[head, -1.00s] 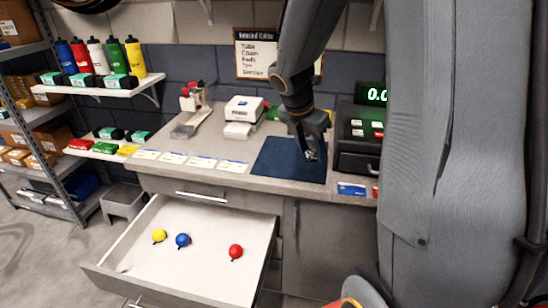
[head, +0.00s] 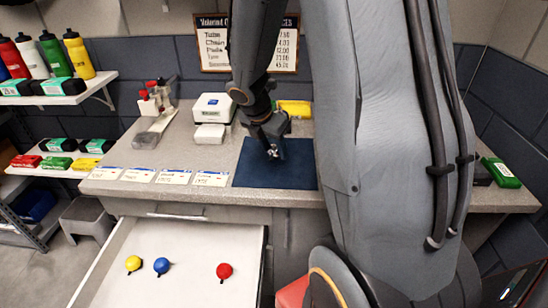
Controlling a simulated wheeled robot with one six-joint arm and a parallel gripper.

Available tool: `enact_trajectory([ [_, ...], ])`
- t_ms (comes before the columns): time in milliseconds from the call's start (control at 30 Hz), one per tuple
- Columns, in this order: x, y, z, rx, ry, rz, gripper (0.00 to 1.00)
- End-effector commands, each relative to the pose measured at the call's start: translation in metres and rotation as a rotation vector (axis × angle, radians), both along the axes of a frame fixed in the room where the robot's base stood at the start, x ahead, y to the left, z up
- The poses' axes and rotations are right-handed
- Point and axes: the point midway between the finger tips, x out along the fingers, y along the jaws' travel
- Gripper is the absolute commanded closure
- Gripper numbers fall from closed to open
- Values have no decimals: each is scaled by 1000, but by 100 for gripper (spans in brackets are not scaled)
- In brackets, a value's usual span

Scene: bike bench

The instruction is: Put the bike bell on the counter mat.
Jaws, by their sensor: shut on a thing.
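The dark blue counter mat (head: 252,174) lies flat on the grey counter, left of my large arm link, which may cover its right edge. My gripper (head: 274,153) points down over the mat's middle. It is shut on a small silvery thing, which looks like the bike bell (head: 273,154); the fingers hide much of it. I cannot tell whether the bell touches the mat. Yellow (head: 133,263), blue (head: 161,265) and red (head: 224,271) round bells lie in the open drawer (head: 190,240) below the counter.
Several price cards (head: 173,177) line the counter's front edge left of the mat. A white card device (head: 212,107) and a red-and-grey tool (head: 153,112) stand behind them. A yellow box (head: 294,108) lies behind the mat. A green box (head: 500,172) is far right.

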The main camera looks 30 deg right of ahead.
Motion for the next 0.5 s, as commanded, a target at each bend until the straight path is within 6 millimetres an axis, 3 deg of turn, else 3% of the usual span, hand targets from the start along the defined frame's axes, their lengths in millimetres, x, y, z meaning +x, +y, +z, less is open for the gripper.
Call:
enact_trajectory([
  [233, -1, -1, -32, 0, 4, -2, 81],
  [500, -1, -1, -35, 0, 2, -2, 81],
])
